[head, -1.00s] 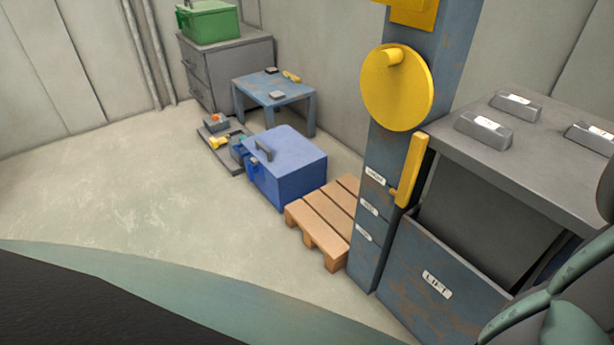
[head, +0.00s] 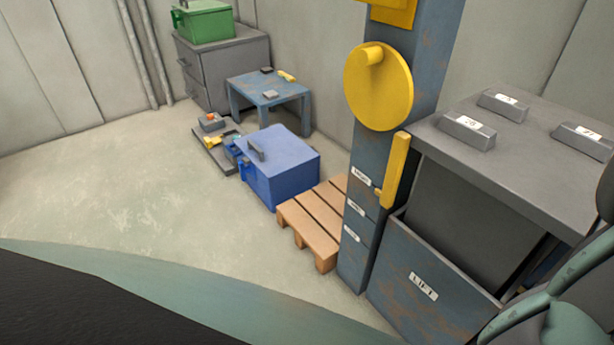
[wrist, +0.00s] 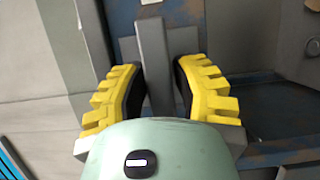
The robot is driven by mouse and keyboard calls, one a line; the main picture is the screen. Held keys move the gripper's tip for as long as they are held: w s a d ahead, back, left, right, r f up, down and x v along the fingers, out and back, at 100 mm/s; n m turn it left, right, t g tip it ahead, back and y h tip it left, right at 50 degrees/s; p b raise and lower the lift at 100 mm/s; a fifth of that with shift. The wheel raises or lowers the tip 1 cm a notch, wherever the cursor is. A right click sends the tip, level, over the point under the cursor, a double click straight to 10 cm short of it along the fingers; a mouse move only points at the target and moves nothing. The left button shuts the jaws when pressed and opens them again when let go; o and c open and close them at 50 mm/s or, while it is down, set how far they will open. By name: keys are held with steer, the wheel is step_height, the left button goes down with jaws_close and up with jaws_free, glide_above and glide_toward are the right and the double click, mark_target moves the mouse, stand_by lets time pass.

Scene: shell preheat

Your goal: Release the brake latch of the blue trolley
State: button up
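My gripper (wrist: 158,88) shows in the wrist view with its two yellow ridged fingers apart. A grey upright bar (wrist: 155,55) stands between the fingers, close to both dark pads. I cannot tell whether the pads press on it. Blue metal surfaces (wrist: 250,90) lie behind the bar. I cannot tell for certain whether the bar is the brake latch or whether the blue metal is the trolley. In the head view my gripper is out of sight, and no blue trolley with a latch can be clearly made out.
In the head view a worn blue post (head: 360,225) carries a yellow disc (head: 378,90), beside a bin (head: 420,285) labelled LIFT. A blue box (head: 280,180), a wooden pallet (head: 312,225) and a small blue table (head: 265,95) stand left of it. The left floor is clear.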

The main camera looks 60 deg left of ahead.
jaws_close()
steer(key=shift+p, duration=0.4)
steer(key=shift+r+m+g+p, duration=0.15)
steer(key=shift+m+g+p, duration=0.15)
steer(key=shift+m+p, duration=0.4)
steer(key=m+g+y+p, duration=0.1)
steer(key=m+p, duration=0.1)
steer(key=p, duration=0.2)
steer(key=shift+r+m, duration=0.15)
steer(key=shift+m, duration=0.15)
steer(key=m+p, duration=0.1)
steer(key=p, duration=0.1)
steer(key=m+g+y+p, duration=0.1)
steer(key=m+p, duration=0.1)
steer(key=p, duration=0.1)
steer(key=shift+f+y, duration=0.2)
steer(key=shift+y, duration=0.1)
steer(key=m+y+p, duration=0.1)
steer(key=m+g+y+p, duration=0.1)
steer(key=m, duration=0.1)
steer(key=shift+f+m, duration=0.2)
steer(key=shift+m, duration=0.1)
steer(key=shift+d+m+y, duration=0.1)
steer(key=shift+m+y, duration=0.9)
steer(key=shift+m, duration=0.5)
